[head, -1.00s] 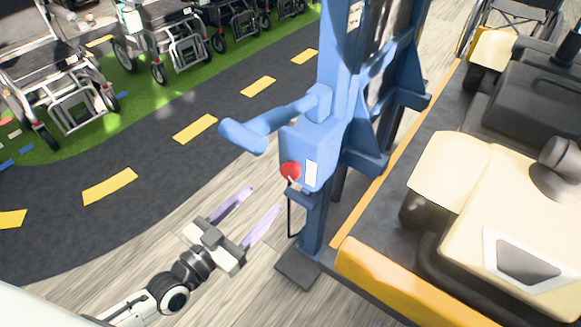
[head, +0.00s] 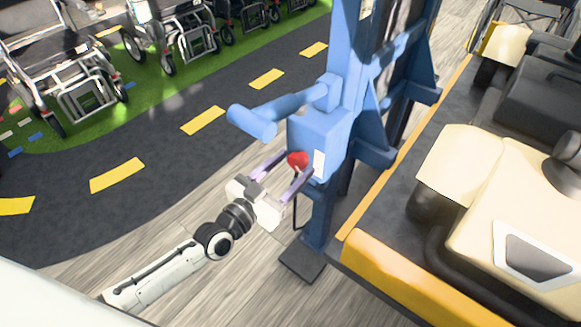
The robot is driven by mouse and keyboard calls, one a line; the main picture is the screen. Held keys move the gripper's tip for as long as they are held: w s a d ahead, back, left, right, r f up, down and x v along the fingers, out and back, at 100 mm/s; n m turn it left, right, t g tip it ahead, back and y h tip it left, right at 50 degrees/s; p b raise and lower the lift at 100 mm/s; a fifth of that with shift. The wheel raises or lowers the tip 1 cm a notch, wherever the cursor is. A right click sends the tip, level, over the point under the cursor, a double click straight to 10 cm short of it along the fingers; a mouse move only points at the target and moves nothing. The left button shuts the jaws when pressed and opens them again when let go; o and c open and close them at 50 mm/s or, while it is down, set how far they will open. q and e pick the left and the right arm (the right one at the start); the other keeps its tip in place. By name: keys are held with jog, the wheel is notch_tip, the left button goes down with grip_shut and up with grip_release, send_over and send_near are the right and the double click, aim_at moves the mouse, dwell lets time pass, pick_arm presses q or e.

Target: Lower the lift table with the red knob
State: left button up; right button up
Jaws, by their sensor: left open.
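The red knob (head: 297,159) sits on the near face of the blue control box (head: 318,132) on the lift's blue mast (head: 345,60). My left gripper (head: 282,172) is open, with its two purple fingers pointing up and right at the box. The fingertips lie on either side of the knob in the picture. I cannot tell whether they touch it. The lift table (head: 388,178) is a dark platform with yellow edges to the right of the mast, bearing a cream and black scooter (head: 465,165). My right gripper is not in view.
A blue handle (head: 252,122) sticks out left from the mast, just above my gripper. A black cable hangs below the box, beside the mast's foot plate (head: 302,262). Wheelchairs (head: 75,85) stand on green floor at the back left.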

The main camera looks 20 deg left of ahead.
pick_arm(q)
jog(key=c, duration=1)
jog(key=shift+c, duration=0.2)
jog(key=shift+n, duration=0.4)
jog(key=n, duration=0.7)
jog(key=shift+n, duration=0.3)
jog(key=n, duration=0.4)
jog(key=shift+a+f+b, duration=0.1)
jog(key=shift+f+b, duration=0.05)
jog(key=shift+b, duration=0.25)
jog(key=shift+n+b, duration=0.35)
jog(key=shift+n, duration=1.65)
jog(key=o, duration=1)
